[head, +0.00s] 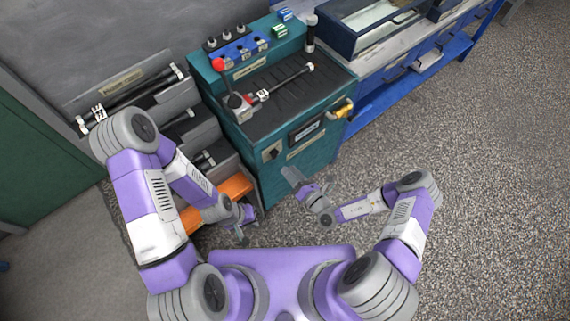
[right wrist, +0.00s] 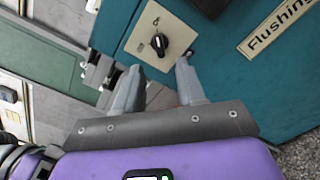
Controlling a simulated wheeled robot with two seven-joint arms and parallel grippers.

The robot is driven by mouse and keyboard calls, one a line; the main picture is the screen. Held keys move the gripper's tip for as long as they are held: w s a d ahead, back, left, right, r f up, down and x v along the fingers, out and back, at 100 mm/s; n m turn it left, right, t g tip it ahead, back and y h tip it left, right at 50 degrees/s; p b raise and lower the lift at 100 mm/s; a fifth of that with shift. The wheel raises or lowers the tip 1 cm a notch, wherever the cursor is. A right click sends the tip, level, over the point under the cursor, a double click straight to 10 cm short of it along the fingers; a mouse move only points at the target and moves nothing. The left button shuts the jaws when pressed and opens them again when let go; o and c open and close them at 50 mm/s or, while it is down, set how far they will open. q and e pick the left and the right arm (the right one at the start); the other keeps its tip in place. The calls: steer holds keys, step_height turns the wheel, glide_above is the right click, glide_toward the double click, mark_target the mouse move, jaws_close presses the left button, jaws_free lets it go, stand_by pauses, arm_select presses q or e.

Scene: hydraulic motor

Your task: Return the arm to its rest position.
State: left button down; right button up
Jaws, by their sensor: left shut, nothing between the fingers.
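My left gripper (head: 241,235) is low in the head view, in front of the orange ledge and left of the teal machine. It is shut and empty, and its fingertips are small there. My right gripper (head: 291,176) is near the lower front of the teal machine. In the right wrist view, my right gripper (right wrist: 160,68) has its two fingers spread apart with nothing between them. Beyond the fingers is a black knob (right wrist: 160,42) on a pale plate, apart from the fingers as far as I can tell.
The teal flushing machine (head: 318,166) stands ahead, with a motor part (head: 287,80) lying on its black top. A stepped grey rack (head: 190,98) holds dark rods at the left. A blue bench (head: 370,119) stands at the back right. The speckled floor (head: 490,180) at the right is clear.

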steer(key=shift+s+d, duration=0.15)
steer(key=shift+s, duration=0.1)
stand_by(0.4)
steer(key=s+a+n+g+y, duration=0.2)
steer(key=s+a+n+g, duration=0.1)
steer(key=s+n+g, duration=0.65)
steer(key=s+a+n+g+y, duration=0.1)
steer(key=s+a+n+g, duration=0.2)
steer(key=s+n+g, duration=0.6)
steer(key=s+d+f+n+h, duration=0.2)
steer(key=s+d+n+h, duration=0.1)
steer(key=d+n+h, duration=0.65)
steer(key=w+n+t, duration=0.1)
steer(key=n, duration=0.1)
steer(key=w+d+r+n+t, duration=0.1)
steer(key=w+n+t, duration=0.1)
steer(key=n, duration=0.1)
steer(key=w+n+t, duration=0.1)
steer(key=w+n, duration=0.1)
steer(key=shift+d+r+t, duration=0.25)
steer(key=shift+r, duration=0.15)
